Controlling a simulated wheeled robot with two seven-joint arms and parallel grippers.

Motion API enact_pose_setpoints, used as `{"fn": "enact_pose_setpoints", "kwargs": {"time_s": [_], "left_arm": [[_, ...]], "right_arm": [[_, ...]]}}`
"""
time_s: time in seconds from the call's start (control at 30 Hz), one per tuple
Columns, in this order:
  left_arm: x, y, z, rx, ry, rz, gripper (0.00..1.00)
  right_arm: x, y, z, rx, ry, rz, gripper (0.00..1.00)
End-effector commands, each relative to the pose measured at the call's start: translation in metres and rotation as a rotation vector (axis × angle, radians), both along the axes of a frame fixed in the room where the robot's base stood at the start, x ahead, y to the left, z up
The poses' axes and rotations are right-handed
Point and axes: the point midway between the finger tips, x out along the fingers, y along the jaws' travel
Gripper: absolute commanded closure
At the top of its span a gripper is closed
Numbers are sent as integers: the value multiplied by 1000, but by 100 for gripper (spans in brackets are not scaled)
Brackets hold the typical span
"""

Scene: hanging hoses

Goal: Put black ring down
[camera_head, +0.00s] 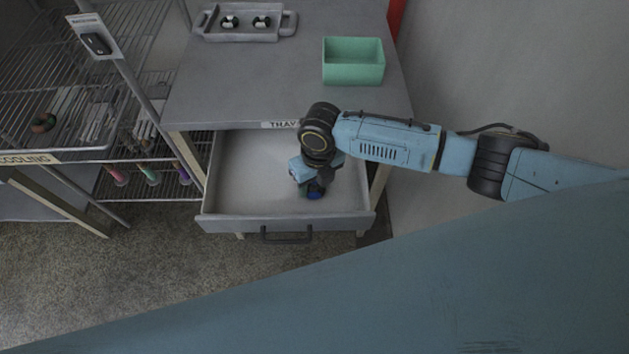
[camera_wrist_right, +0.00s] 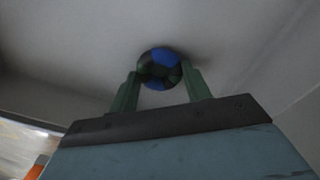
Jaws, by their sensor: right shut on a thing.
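My right gripper (camera_head: 311,186) reaches down into the open drawer (camera_head: 245,180) of the grey table, above or close to its floor. It is shut on a small round ring (camera_wrist_right: 158,56), dark with blue patches, held between the two green fingertips in the right wrist view. In the head view the ring shows as a small dark and blue spot (camera_head: 316,195) under the gripper. I cannot tell whether the ring touches the drawer floor. My left gripper is not in view.
A green bin (camera_head: 353,72) and a grey tray (camera_head: 240,35) with two round parts are on the tabletop (camera_head: 250,85). A wire rack (camera_head: 60,110) with a cooling label stands left. The drawer's visible floor is otherwise clear.

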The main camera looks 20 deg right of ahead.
Motion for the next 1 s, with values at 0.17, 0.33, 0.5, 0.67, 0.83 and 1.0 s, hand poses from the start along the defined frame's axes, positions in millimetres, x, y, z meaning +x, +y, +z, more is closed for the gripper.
{"fn": "enact_pose_setpoints", "kwargs": {"time_s": [0.17,0.33,0.5,0.67,0.83,1.0], "left_arm": [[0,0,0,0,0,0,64],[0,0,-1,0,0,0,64],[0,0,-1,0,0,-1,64],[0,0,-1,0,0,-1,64],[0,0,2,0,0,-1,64],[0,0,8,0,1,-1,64]], "right_arm": [[0,0,1,0,-1,1,74],[0,0,-2,0,-1,1,44],[0,0,-2,1,-1,1,30],[0,0,-1,1,-1,1,30],[1,0,7,2,-3,1,30],[2,-2,38,1,-5,2,30]]}}
